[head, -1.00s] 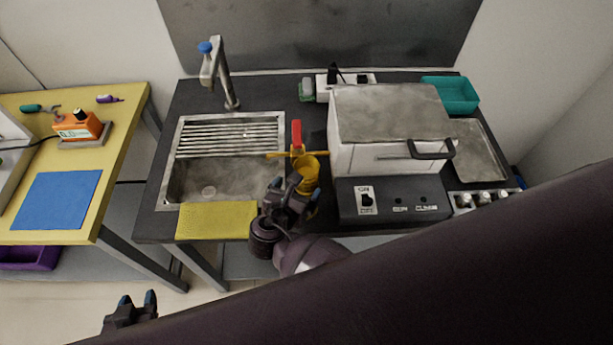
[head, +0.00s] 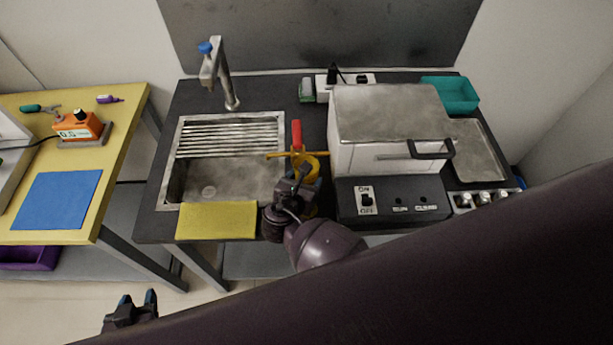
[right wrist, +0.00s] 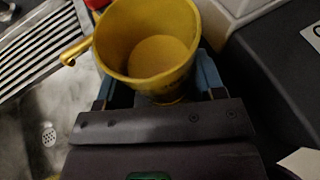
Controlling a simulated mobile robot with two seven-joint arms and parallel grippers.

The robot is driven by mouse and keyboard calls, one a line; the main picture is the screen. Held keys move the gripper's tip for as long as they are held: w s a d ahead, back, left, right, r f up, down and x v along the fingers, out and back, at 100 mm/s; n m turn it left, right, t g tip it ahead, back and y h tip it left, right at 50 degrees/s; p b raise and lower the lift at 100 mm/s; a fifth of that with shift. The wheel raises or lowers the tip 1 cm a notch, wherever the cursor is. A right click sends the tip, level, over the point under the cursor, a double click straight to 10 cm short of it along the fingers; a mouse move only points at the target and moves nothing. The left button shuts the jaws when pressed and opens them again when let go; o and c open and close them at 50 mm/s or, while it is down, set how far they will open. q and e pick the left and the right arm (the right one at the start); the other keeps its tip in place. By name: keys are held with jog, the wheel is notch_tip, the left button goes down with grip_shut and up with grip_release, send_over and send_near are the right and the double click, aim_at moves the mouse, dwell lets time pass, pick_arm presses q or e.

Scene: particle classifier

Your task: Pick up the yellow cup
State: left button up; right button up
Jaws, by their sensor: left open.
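The yellow cup (head: 309,162) stands upright on the dark counter between the sink and the white box, partly hidden behind my right gripper. In the right wrist view, the cup (right wrist: 150,45) shows its open, empty inside, with a yellow bar or handle at its left. My right gripper (head: 302,184) is at the cup's near side. Its blue fingers (right wrist: 157,82) lie on either side of the cup; their tips are hidden behind it, and I cannot tell whether they press on it. My left gripper (head: 138,298) is open and empty at the lower left, away from the counter.
The white box (head: 385,158) and dark control panel (head: 430,201) crowd the right. My dark arm covers the lower right.

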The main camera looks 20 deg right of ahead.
jog(key=c, duration=0.3)
jog(key=shift+r, duration=0.2)
